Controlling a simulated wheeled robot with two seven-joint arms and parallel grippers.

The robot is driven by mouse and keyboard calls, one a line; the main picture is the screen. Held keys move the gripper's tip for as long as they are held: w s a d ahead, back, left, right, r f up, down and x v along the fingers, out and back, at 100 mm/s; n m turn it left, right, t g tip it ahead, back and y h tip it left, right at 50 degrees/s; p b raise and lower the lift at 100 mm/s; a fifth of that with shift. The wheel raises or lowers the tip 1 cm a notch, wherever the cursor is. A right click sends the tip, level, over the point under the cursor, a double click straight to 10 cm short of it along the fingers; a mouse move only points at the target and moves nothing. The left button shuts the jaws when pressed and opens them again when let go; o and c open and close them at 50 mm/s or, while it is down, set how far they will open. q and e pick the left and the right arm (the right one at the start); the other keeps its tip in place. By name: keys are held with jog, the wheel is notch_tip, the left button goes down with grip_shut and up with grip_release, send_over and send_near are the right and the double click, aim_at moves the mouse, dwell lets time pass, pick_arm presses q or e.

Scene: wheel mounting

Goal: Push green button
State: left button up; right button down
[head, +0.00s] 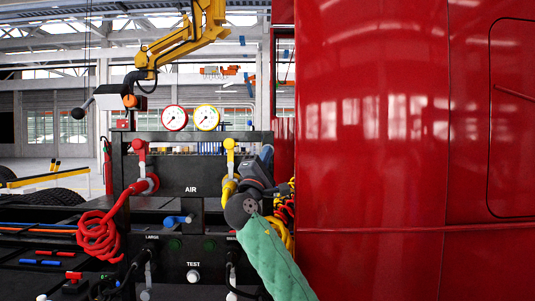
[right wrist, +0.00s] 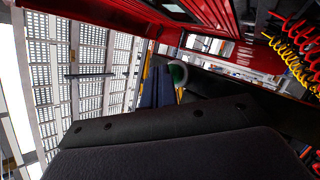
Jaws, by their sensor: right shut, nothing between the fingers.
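Two dim green round buttons sit low on the black AIR panel in the head view: a left green button (head: 175,245) near the LARGE label and a right green button (head: 209,245). My right gripper (head: 266,154) is at the panel's right side, above and right of both buttons and apart from them. Its fingers are shut and empty. In the right wrist view its bluish fingers (right wrist: 160,88) show beside a small green-and-white round thing (right wrist: 178,73), which I cannot identify for sure. My left gripper is not in view.
A red vehicle body (head: 375,150) fills the right side, close to my right arm. Red coiled hose (head: 98,236) and yellow hose (head: 229,188) hang on the panel (head: 165,180). Two gauges (head: 174,118) (head: 206,117) stand on top. A white knob (head: 193,276) sits below TEST.

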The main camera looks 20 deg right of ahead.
dwell(0.4)
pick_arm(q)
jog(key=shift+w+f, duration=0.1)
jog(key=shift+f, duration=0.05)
pick_arm(e)
jog(key=shift+w+d, duration=0.1)
jog(key=shift+w, duration=0.2)
jog(key=shift+s, duration=0.15)
pick_arm(q)
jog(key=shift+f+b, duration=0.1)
jog(key=shift+b, duration=0.2)
pick_arm(e)
jog(key=shift+s+a, duration=0.2)
jog(key=shift+s, duration=0.45)
jog(key=shift+s+a, duration=0.3)
jog(key=shift+s, duration=0.65)
jog(key=shift+s+a, duration=0.25)
jog(key=shift+s, duration=0.7)
jog(key=shift+s+a, duration=0.3)
jog(key=shift+s, duration=0.65)
